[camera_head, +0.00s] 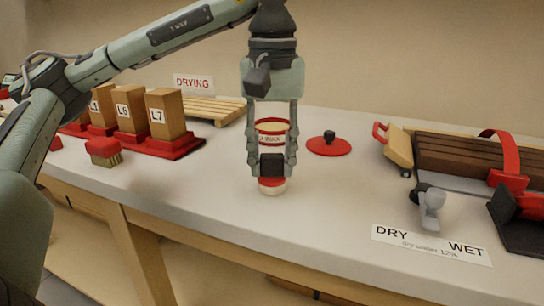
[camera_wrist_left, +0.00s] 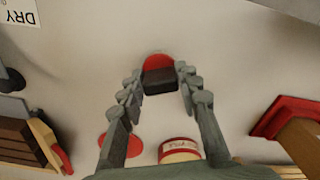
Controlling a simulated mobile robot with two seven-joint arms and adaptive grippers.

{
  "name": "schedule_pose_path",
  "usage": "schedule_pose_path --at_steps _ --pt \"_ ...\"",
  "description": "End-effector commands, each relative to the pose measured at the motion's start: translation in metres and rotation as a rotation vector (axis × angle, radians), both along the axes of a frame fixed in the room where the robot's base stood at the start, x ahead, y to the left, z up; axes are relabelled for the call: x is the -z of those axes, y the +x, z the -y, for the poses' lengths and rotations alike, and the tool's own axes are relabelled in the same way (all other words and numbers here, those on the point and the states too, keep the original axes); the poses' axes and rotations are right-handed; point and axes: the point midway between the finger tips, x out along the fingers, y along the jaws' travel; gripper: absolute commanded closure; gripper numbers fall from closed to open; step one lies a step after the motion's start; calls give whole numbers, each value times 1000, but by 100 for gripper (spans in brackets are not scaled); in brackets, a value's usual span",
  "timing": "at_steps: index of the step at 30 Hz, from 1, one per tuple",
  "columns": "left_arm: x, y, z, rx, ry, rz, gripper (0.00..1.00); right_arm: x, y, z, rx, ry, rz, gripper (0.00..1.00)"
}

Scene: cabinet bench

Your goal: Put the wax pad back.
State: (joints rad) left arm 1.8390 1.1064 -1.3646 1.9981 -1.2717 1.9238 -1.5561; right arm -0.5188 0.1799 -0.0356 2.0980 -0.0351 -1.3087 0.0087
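The wax pad (camera_head: 271,182) has a dark block on top, a red body and a pale underside. It is between the fingertips of my left gripper (camera_head: 272,168), which appear to close on its dark block from both sides. In the left wrist view the pad's dark block (camera_wrist_left: 159,82) sits between the fingertips, with red showing beyond it. A red-and-cream tin (camera_head: 272,128) stands on the bench behind the gripper, partly hidden by the fingers. Its red lid (camera_head: 329,145) with a black knob lies to the right of it. I cannot tell whether the pad touches the bench.
Wooden blocks labelled L6 (camera_head: 130,108) and L7 (camera_head: 165,115) stand in red holders at left, near a red brush (camera_head: 104,152). A slatted rack (camera_head: 212,109) is behind. A brown wooden assembly (camera_head: 460,155) and a DRY/WET card (camera_head: 430,245) are at right. The middle front is clear.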

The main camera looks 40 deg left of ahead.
Motion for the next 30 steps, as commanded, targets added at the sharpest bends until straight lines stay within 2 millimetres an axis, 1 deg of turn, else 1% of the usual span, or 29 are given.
schedule_pose_path --at_steps 1,4,12,15,17,20,21,22,24,30 --pt "0 0 0 0 0 0 60 -4 2 -1 -1 1 7 59" --pt "0 0 0 0 0 0 47 -5 2 -1 -2 0 11 59" --pt "-1 0 0 0 0 0 47 -4 1 0 -1 0 7 59" --pt "-4 0 0 0 0 0 47 -6 2 0 -1 1 9 59" --pt "-8 1 0 0 0 1 47 0 2 0 -1 2 5 59" --pt "-25 1 1 2 -1 4 47 5 -2 1 1 0 -7 59" --pt "-37 1 1 1 -2 4 47 1 -1 1 0 1 -5 59" --pt "-45 1 1 1 -1 4 47 3 0 0 -2 5 -5 59" --pt "-64 1 1 0 0 6 47 19 1 -2 -3 15 -11 59" --pt "-105 0 1 -1 1 4 47 62 -5 -4 -1 39 -31 59"
